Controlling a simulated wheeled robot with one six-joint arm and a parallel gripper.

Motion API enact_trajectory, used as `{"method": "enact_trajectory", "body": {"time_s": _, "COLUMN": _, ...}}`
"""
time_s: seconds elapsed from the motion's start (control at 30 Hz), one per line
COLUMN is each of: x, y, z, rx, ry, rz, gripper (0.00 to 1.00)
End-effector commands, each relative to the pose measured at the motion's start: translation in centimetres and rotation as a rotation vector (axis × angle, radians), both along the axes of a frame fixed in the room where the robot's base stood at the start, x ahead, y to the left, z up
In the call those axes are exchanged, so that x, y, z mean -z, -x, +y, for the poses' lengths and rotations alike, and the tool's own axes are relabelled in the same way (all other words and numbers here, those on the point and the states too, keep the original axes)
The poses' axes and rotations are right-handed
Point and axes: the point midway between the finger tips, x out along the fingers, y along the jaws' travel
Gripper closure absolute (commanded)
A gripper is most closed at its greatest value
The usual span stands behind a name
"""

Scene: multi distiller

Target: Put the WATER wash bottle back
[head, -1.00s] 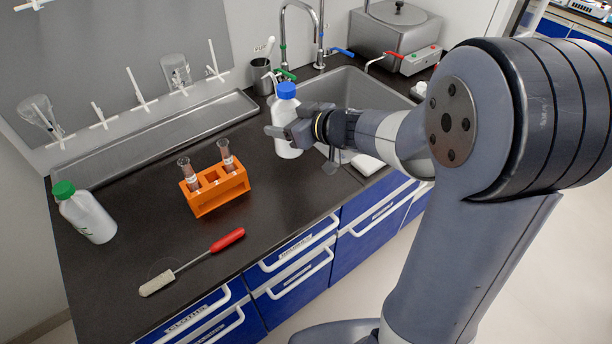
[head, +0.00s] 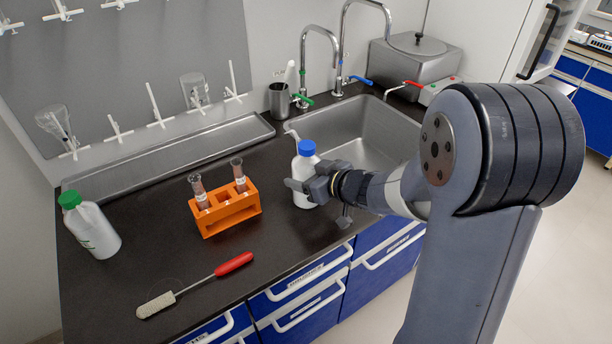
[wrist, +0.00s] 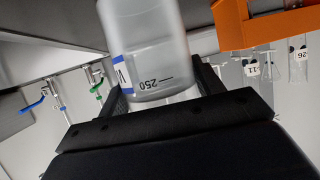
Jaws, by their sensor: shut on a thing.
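A white wash bottle with a blue cap (head: 306,171) stands upright at the counter's front, left of the sink. My gripper (head: 308,188) is shut on it from the right, around its body. In the wrist view the bottle (wrist: 145,50) fills the space between the jaws, with a "250" mark and part of a blue label showing. The rest of the label is out of view. I cannot tell whether its base touches the counter. A second white bottle with a green cap (head: 90,228) stands at the counter's left end.
An orange rack (head: 228,212) with two test tubes stands left of the gripper. A red-handled brush (head: 200,284) lies in front of it. The sink (head: 372,130) with taps is behind right.

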Motion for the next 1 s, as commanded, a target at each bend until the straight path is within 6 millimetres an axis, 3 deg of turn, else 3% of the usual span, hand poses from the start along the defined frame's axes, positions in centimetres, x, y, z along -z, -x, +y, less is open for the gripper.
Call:
{"method": "enact_trajectory", "body": {"time_s": 0.13, "x": 0.3, "y": 0.0, "z": 0.0, "rx": 0.000, "ry": -0.001, "rz": -0.001, "gripper": 0.50}}
{"method": "enact_trajectory", "body": {"time_s": 0.17, "x": 0.4, "y": 0.0, "z": 0.0, "rx": 0.000, "ry": -0.001, "rz": 0.001, "gripper": 0.36}}
{"method": "enact_trajectory", "body": {"time_s": 0.43, "x": 0.3, "y": 0.0, "z": 0.0, "rx": 0.000, "ry": 0.000, "rz": 0.000, "gripper": 0.15}}
{"method": "enact_trajectory", "body": {"time_s": 0.73, "x": -0.3, "y": 0.0, "z": 0.0, "rx": 0.000, "ry": 0.001, "rz": -0.001, "gripper": 0.15}}
{"method": "enact_trajectory", "body": {"time_s": 1.0, "x": -2.2, "y": 3.0, "z": -3.3, "rx": 0.007, "ry": 0.001, "rz": -0.002, "gripper": 0.15}}
